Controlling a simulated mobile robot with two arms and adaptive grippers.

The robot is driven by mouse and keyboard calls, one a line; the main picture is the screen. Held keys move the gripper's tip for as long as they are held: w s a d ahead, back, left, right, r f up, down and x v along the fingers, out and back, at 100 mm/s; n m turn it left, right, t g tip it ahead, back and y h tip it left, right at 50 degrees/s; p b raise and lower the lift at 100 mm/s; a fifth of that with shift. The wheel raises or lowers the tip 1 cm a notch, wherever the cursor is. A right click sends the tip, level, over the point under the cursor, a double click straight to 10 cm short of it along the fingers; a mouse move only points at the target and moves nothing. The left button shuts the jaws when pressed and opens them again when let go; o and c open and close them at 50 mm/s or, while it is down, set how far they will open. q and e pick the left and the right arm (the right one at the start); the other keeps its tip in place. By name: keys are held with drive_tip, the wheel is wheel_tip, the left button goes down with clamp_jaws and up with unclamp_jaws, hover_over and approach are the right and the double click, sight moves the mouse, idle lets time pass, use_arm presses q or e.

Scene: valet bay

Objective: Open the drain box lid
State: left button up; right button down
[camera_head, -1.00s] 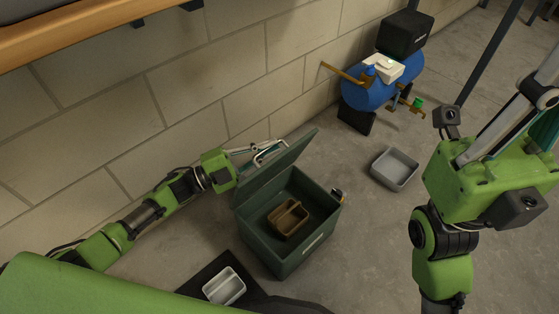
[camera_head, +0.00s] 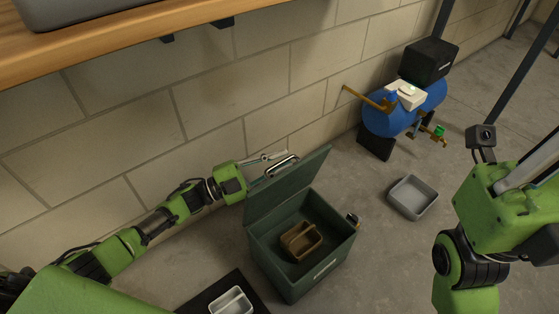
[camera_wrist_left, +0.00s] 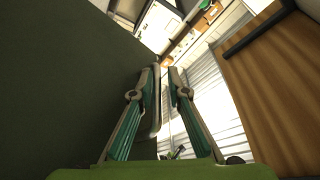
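The drain box (camera_head: 318,278) is a dark green bin on the floor in the head view. Its lid (camera_head: 285,188) stands up steeply on the wall side, leaving the box open. A light metal handle (camera_head: 284,166) is on the lid's outer face. My left gripper (camera_head: 279,162) is at this handle. In the left wrist view its fingers (camera_wrist_left: 163,70) are partly apart, with a visible gap; a bar, seemingly the handle, runs beside the left finger. The lid (camera_wrist_left: 60,90) fills that view's left side. My right gripper (camera_head: 530,172) is at the right edge, its fingertips cut off.
A brown divided tray (camera_head: 301,241) is inside the box. A grey tray (camera_head: 413,197) lies on the floor to the right. A blue tank (camera_head: 400,115) stands by the block wall. A pale tray (camera_head: 231,302) sits on a dark surface. A wooden shelf (camera_head: 150,45) overhangs top left.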

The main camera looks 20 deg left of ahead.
use_arm(q)
drive_tip(key=v, duration=1.2)
idle(0.3)
